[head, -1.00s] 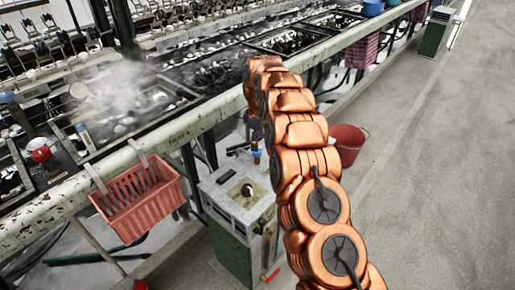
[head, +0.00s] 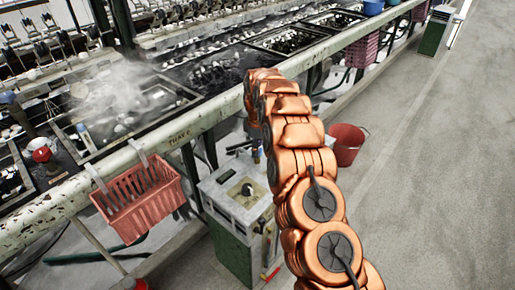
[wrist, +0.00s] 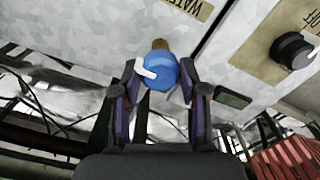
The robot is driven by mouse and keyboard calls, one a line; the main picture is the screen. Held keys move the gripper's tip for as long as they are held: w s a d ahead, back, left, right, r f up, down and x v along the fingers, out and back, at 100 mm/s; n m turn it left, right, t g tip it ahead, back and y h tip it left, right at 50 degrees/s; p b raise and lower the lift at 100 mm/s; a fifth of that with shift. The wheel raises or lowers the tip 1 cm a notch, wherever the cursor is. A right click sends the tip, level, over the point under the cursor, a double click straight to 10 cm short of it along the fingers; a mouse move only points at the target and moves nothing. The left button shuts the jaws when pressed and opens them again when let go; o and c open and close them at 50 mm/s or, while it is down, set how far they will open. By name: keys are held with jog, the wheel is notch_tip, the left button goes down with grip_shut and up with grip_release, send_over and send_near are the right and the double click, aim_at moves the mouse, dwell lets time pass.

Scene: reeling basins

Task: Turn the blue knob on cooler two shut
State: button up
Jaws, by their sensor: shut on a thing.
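The blue knob (wrist: 161,72) is in the middle of the wrist view, on a brass stem on a pale metal panel. A white pointer on it points to the upper left. My gripper (wrist: 158,82) has a finger on each side of the knob and is shut on it. A label reading WATER (wrist: 184,8) is beside the stem, upside down in the picture. The cooler (head: 240,205), pale on top with a green body, stands below the rail in the head view. There my copper arm hides my gripper, and I cannot make out the knob for certain.
A black knob (wrist: 291,50) by an OFF label is on the same panel. A red basket (head: 140,200) hangs on the rail (head: 70,195) left of the cooler. A red bucket (head: 346,145) stands behind my arm. The floor at right is clear.

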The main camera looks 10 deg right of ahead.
jog(key=c, duration=0.3)
jog(key=shift+m, duration=0.3)
jog(key=m+b, duration=0.1)
jog(key=m, duration=0.2)
jog(key=shift+m, duration=0.3)
jog(key=m+b, duration=0.1)
jog(key=m, duration=0.3)
jog(key=shift+m, duration=0.3)
jog(key=m, duration=0.4)
jog(key=shift+m+b, duration=0.3)
jog(key=shift+w+r+m, duration=0.1)
jog(key=shift+m, duration=2.1)
